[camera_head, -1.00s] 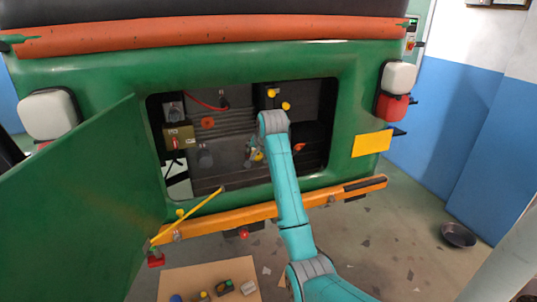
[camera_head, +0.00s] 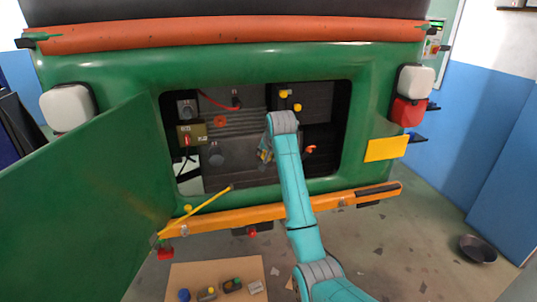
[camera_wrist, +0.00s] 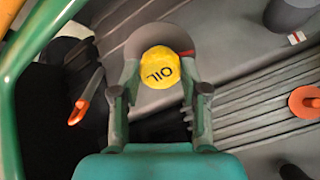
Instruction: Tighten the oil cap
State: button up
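The yellow oil cap (camera_wrist: 160,67), marked OIL, sits on a dark round neck in the wrist view. My gripper (camera_wrist: 159,76) has its two fingers on either side of the cap, with a narrow gap showing at each side. The fingers look open around the cap, not pressed on it. In the head view my gripper (camera_head: 265,153) reaches into the open rear bay of the green vehicle (camera_head: 250,65). The cap is too small and covered there to tell clearly.
An orange-tipped handle (camera_wrist: 78,112) lies left of the fingers and an orange round knob (camera_wrist: 305,101) lies to the right. The green door (camera_head: 85,205) hangs open at left. The orange bumper (camera_head: 240,217) runs below the bay. A mat (camera_head: 195,272) with parts lies on the floor.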

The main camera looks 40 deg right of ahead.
jog(key=shift+m, duration=2.1)
jog(key=m, duration=0.2)
jog(key=shift+f+m, duration=0.1)
jog(key=shift+m, duration=0.9)
jog(key=m, duration=0.4)
